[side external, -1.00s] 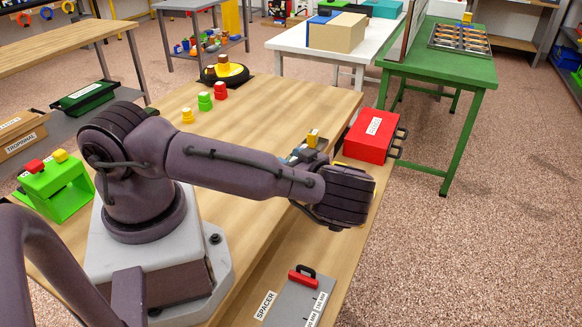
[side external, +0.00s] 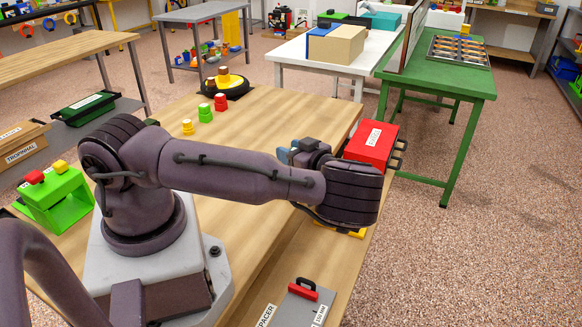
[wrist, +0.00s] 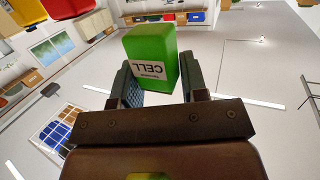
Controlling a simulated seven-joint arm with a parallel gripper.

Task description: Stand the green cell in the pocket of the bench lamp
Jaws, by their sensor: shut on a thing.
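In the wrist view the green cell (wrist: 152,55), a block with a white label reading CELL, sits between the two fingers of my gripper (wrist: 160,82), which is shut on it. The ceiling and walls of the room show behind the cell. In the side view my gripper (side external: 303,152) is at the far right edge of the wooden bench, left of the red box, mostly behind my wrist; I cannot make out the cell there. I cannot identify the bench lamp or its pocket for sure in either view.
A red box (side external: 371,146) with a label stands at the bench's right corner. Part of a yellow thing (side external: 354,233) shows under my wrist. Small yellow, green (side external: 205,113) and red pieces and a round black-and-yellow item (side external: 225,84) stand at the back. The bench middle is clear.

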